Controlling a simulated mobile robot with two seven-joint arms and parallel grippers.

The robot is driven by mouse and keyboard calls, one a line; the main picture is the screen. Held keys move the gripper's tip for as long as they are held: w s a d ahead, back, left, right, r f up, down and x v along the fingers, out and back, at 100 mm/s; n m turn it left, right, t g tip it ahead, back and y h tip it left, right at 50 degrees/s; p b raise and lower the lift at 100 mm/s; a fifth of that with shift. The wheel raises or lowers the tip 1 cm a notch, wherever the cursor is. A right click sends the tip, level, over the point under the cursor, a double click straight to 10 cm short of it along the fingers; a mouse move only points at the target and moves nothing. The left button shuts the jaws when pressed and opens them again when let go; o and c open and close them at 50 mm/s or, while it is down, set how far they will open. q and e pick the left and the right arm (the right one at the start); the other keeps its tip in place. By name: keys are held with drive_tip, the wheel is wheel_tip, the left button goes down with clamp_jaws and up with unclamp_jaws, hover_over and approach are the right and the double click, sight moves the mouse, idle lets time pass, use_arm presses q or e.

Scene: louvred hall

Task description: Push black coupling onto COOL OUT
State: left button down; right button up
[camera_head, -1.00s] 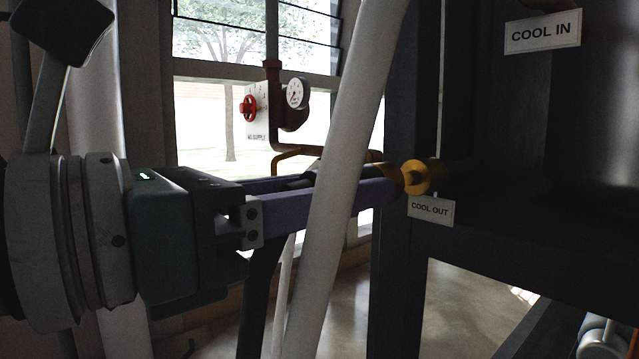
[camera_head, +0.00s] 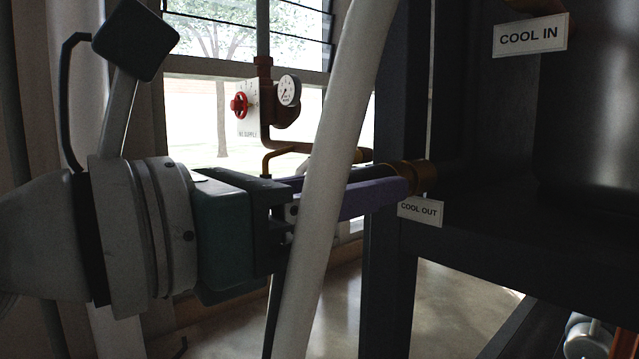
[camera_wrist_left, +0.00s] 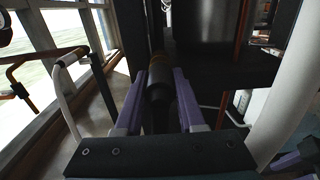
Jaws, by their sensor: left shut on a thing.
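My left gripper (camera_head: 405,182) comes in from the left with its purple fingers pointing at the brass port (camera_head: 427,175) above the COOL OUT sign (camera_head: 419,210). It is shut on the black coupling (camera_wrist_left: 159,88), a dark cylinder that lies lengthwise between the fingers in the left wrist view. The coupling's far end lines up with the brass port, and the two appear to meet. I cannot tell how far it is on. In the head view the near finger hides most of the coupling. Purple parts at the lower right of the wrist view may be my right gripper.
A thick pale tube (camera_head: 335,130) crosses in front of the left gripper's fingers. The dark frame (camera_head: 386,260) stands below and beside the port. The COOL IN sign (camera_head: 530,36) is higher right. A red valve (camera_head: 239,105) and gauge (camera_head: 288,90) are by the window.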

use_arm(q)
drive_tip(key=shift+d, duration=0.1)
drive_tip(key=shift+c, duration=2.2)
unclamp_jaws()
drive_tip(key=shift+s+a, duration=0.15)
drive_tip(key=shift+a, duration=0.2)
drive_tip(key=v, duration=0.6)
drive_tip(key=shift+p, duration=0.35)
drive_tip(key=shift+s+a, duration=0.2)
